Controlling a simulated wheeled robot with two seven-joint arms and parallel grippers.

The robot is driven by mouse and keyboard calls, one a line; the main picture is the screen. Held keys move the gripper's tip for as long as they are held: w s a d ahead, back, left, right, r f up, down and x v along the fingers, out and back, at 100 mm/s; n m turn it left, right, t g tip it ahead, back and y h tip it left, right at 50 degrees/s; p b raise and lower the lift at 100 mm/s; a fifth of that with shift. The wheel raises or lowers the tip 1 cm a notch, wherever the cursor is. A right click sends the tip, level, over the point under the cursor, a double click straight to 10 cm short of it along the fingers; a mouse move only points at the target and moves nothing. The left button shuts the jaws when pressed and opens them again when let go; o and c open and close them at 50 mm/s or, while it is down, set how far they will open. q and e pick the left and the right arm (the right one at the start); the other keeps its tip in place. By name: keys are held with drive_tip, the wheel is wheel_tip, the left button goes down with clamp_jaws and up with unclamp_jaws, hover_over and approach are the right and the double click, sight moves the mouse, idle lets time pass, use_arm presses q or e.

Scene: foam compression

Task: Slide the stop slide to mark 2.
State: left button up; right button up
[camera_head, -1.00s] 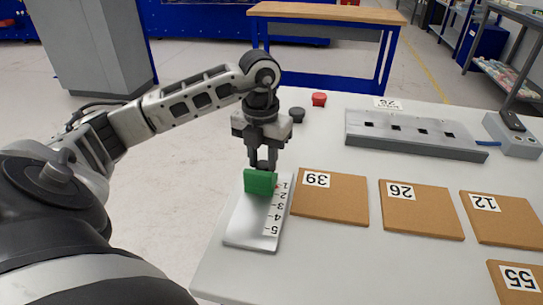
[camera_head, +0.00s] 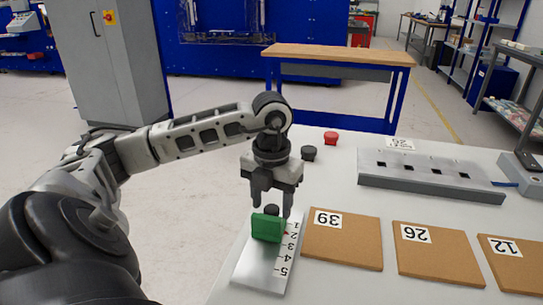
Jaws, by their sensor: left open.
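The stop slide is a green block (camera_head: 267,228) with a dark knob (camera_head: 271,210) behind its top edge. It sits on a silver plate (camera_head: 262,274) that carries a scale strip (camera_head: 288,258) numbered 1 to 5. A small red pointer (camera_head: 285,233) at the slide's right side is level with mark 2. My left gripper (camera_head: 272,209) is open, with its two fingers apart just above and behind the green block, around the knob's height. I cannot tell whether a finger touches the knob. My right gripper is out of view.
Cork-coloured pads marked 39 (camera_head: 342,250), 26 (camera_head: 437,266) and 12 (camera_head: 510,276) lie right of the plate. A grey slotted block (camera_head: 430,189), a red button (camera_head: 330,138) and a black knob (camera_head: 308,153) stand farther back on the white table (camera_head: 330,187).

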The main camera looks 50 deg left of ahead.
sight(271, 209)
use_arm(q)
wheel_tip(271, 209, up, 16)
drive_tip(key=p, duration=0.5)
drive_tip(key=shift+f, duration=0.15)
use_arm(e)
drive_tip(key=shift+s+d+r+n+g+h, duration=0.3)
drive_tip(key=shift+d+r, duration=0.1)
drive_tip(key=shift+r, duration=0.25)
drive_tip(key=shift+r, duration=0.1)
